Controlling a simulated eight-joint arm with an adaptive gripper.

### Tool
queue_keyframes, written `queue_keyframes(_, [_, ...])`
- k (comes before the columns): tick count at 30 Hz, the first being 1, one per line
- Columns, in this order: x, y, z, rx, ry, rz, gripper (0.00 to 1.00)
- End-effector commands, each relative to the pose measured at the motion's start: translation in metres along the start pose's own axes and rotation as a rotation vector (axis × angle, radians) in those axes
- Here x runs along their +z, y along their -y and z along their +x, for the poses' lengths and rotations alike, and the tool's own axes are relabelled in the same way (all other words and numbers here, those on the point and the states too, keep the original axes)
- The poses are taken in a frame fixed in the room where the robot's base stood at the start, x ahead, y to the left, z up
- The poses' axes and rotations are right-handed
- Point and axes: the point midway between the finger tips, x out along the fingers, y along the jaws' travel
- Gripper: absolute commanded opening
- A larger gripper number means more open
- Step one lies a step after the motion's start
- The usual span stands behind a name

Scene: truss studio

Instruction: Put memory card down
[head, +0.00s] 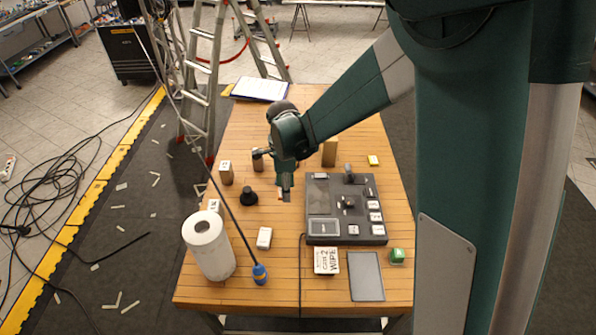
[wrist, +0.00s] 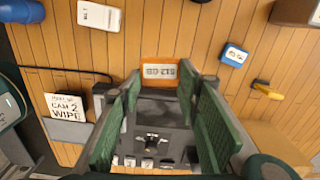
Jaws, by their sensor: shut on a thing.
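The memory card (wrist: 158,73) is orange with a pale label that reads as an upside-down capacity marking. My gripper (wrist: 160,80) is shut on it, with a green-padded finger on either side. In the head view my gripper (head: 285,182) points down over the wooden table, just left of the dark control panel. A small orange bit of the card (head: 279,195) shows at the fingertips. Whether the card touches the table cannot be told.
The control panel (head: 347,232) lies right of my gripper. A black knob-like object (head: 249,197) stands to the left. A white box (head: 264,238), a paper roll (head: 208,247) and a "CAM 2 WIPE" card (head: 326,261) are nearer. Bare wood lies between them.

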Motion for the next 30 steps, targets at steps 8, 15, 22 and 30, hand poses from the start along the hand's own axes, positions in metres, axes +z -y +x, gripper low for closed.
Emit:
queue_keyframes(8, [-0.014,0.035,-0.013,0.0,0.0,0.012,0.21])
queue_keyframes(15, [-0.046,0.1,-0.039,0.0,0.0,0.035,0.21])
queue_keyframes(22, [-0.091,0.168,-0.074,0.0,0.0,0.06,0.21])
queue_keyframes(30, [-0.154,0.234,-0.116,-0.001,0.0,0.087,0.21])
